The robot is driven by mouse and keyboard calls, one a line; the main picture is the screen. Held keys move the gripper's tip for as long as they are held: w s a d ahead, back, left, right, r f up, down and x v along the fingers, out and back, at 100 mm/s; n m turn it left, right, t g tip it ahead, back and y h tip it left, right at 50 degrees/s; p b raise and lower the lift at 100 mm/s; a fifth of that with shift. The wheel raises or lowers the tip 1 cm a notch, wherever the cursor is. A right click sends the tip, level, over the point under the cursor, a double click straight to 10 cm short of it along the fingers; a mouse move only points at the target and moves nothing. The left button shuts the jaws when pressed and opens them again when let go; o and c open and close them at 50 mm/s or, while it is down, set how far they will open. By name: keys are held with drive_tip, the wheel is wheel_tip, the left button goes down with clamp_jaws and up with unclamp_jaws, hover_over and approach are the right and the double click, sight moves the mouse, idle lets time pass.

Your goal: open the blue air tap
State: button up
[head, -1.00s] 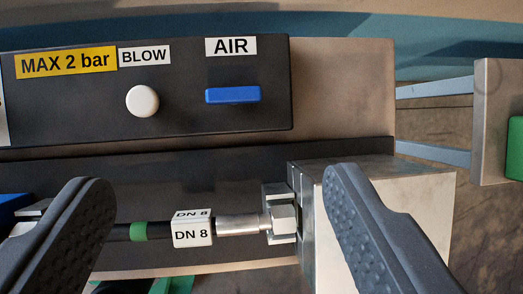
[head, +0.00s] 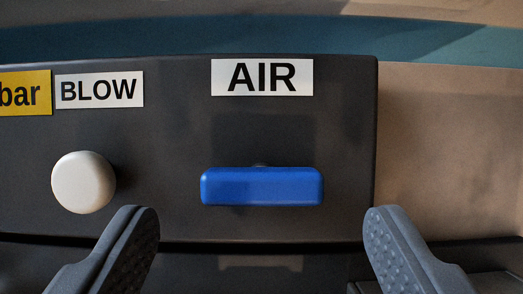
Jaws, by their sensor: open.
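The blue air tap (head: 262,187) is a flat blue handle lying level on a dark panel (head: 330,130), under a white label reading AIR (head: 262,77). My gripper (head: 262,235) is open and empty. Its two grey fingers show at the bottom of the view, spread wider than the handle. The left fingertip is below and left of the handle, the right fingertip below and right of it. Neither finger appears to touch the handle. The handle's mount behind it is mostly hidden.
A round white knob (head: 83,182) under the BLOW label (head: 99,90) sits left of the tap, close above my left finger. A yellow label (head: 24,92) is cut off at the left edge. Right of the panel is a bare tan surface (head: 450,150).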

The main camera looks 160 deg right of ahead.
sight(262, 186)
drive_tip(key=shift+x, duration=1.25)
drive_tip(key=c, duration=1)
drive_tip(key=shift+o, duration=0.2)
drive_tip(key=shift+a, duration=0.25)
drive_tip(key=shift+d, duration=0.15)
